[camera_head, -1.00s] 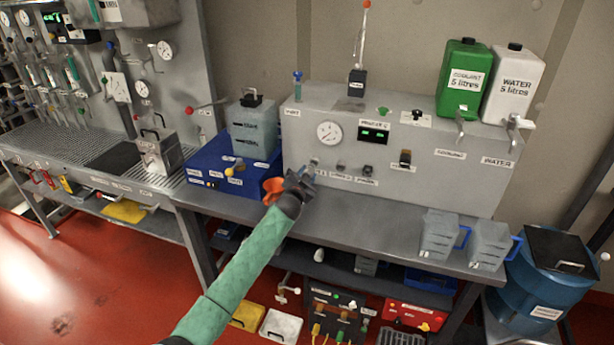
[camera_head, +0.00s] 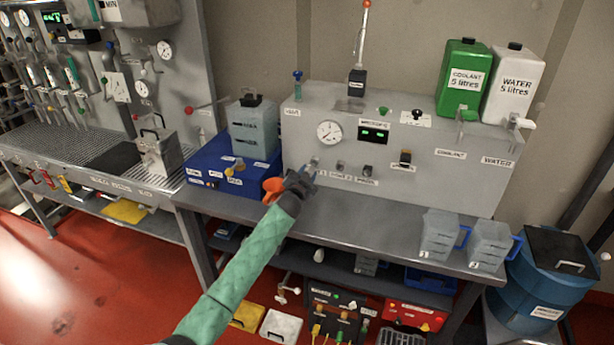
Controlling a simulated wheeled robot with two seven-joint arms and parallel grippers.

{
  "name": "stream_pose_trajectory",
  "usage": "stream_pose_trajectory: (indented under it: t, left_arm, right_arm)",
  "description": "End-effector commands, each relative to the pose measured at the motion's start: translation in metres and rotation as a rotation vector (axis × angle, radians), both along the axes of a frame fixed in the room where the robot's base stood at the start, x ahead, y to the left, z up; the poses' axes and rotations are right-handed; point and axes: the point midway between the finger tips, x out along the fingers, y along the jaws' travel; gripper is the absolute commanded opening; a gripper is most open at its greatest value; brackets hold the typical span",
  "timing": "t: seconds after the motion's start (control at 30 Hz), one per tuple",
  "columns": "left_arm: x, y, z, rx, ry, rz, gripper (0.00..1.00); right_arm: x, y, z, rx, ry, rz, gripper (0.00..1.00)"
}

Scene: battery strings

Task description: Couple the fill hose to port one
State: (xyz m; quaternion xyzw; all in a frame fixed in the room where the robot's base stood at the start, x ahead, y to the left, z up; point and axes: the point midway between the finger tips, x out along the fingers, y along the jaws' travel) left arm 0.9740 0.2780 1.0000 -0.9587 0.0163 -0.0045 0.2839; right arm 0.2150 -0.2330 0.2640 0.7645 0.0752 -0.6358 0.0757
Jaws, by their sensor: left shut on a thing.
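My left gripper (camera_head: 305,177), on a green-sleeved arm, is at the lower left of the grey machine's front (camera_head: 440,178). It is shut on a small bluish piece, which I take to be the end of the fill hose; the dark fingers hide most of it. Port one (camera_head: 314,162) is the leftmost of the small fittings in the low row, just beyond the fingertips. I cannot tell whether the held piece touches it. The label below it is partly covered. My right gripper is not in view.
An orange funnel (camera_head: 273,188) stands close left of the gripper. Two more fittings (camera_head: 340,168) sit right of port one. Two clear jugs (camera_head: 440,234) stand at the bench's right; the bench front between is clear.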

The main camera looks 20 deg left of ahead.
Motion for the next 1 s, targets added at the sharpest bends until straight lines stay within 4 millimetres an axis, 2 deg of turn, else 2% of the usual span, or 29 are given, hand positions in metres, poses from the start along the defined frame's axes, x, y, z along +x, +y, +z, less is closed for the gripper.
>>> stream_pose_trajectory:
  t: [1.0]
  left_arm:
    - [0.021, -0.001, 0.000, -0.001, -0.001, -0.001, 0.05]
  right_arm:
    - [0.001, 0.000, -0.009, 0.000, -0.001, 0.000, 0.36]
